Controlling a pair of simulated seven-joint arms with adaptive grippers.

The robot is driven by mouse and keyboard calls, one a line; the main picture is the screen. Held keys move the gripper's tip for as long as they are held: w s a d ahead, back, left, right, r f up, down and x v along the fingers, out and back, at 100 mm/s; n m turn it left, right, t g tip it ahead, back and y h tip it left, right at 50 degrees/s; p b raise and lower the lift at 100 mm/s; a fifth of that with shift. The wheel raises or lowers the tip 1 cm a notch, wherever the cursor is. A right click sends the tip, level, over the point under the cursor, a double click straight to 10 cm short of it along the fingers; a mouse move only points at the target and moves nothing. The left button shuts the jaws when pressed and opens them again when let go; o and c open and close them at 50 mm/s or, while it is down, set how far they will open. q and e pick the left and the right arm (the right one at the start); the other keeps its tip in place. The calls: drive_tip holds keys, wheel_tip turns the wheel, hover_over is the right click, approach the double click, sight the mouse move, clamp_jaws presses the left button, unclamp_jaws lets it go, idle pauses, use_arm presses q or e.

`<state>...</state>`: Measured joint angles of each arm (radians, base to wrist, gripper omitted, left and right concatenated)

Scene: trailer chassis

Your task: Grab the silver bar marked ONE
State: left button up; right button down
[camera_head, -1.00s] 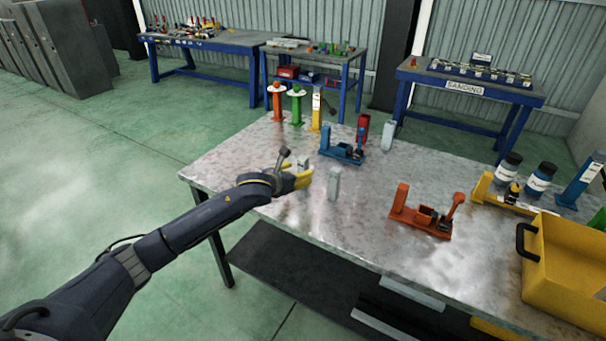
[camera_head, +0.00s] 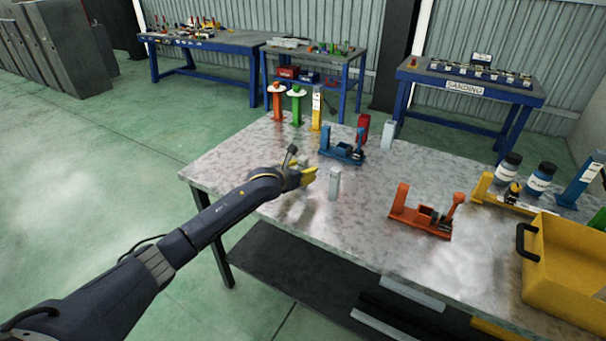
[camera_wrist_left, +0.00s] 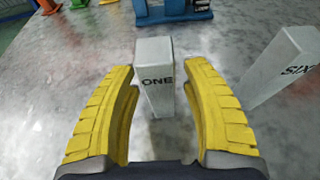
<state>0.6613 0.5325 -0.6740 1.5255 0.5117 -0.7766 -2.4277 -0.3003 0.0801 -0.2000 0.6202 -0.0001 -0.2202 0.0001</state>
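The silver bar marked ONE (camera_wrist_left: 155,78) stands upright on the metal table in the left wrist view, between the fingertips of my left gripper (camera_wrist_left: 160,95). The yellow fingers are open, and I cannot tell whether either one touches the bar. In the head view my left gripper (camera_head: 308,173) is over the table's left part and mostly hides this bar. A second silver bar, marked SIX (camera_wrist_left: 281,70), stands to the right in the wrist view and just right of the gripper in the head view (camera_head: 334,184). My right gripper is out of view.
Another silver bar (camera_head: 387,134) stands farther back beside a red part (camera_head: 363,128). A blue fixture (camera_head: 341,152) is beyond the gripper, and an orange fixture (camera_head: 421,218) is to the right. A yellow bin (camera_head: 568,262) occupies the right corner. The table's front middle is clear.

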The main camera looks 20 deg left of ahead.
use_arm(q)
clamp_jaws()
drive_tip(key=shift+r, duration=0.15)
